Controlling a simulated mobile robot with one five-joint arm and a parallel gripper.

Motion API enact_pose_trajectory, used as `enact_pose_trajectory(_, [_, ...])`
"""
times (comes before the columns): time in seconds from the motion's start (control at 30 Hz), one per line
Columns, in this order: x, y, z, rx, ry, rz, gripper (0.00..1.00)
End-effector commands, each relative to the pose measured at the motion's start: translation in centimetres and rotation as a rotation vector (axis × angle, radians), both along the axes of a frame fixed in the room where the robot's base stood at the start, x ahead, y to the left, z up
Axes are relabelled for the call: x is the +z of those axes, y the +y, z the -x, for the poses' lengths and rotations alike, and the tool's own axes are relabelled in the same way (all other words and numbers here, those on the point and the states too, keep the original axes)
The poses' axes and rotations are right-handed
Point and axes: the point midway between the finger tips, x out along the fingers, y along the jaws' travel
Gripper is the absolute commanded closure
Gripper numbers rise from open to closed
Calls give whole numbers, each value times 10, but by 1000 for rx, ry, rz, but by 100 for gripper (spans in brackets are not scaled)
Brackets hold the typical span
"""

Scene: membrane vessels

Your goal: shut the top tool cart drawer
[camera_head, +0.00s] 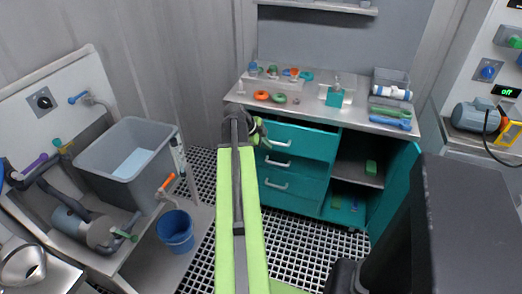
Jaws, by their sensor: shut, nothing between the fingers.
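The teal tool cart (346,139) stands ahead, with a stack of drawers on its left side. The top drawer (305,143) stands partly out: a dark gap shows between its front and the worktop. Its pale handle (280,143) is on the front. My gripper (260,134) is shut and empty at the upper left corner of the top drawer, small in view and partly hidden by my arm. I cannot tell whether it touches the drawer. The lower drawers (287,183) look shut.
The cart's worktop (315,103) holds coloured rings, a teal box and a blue tool. The cart door (397,190) stands open at right. At left are a grey tub (125,165) and a blue bucket (176,231). The grated floor (300,245) before the cart is clear.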

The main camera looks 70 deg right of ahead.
Motion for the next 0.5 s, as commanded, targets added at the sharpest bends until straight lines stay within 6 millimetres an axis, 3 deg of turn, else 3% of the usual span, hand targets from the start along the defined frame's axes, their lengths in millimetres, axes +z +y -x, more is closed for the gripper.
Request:
enact_pose_trajectory(0.17, [-2,-18,-2,-1,0,0,100])
enact_pose_trajectory(0.5, [-2,-19,-2,0,-1,0,100])
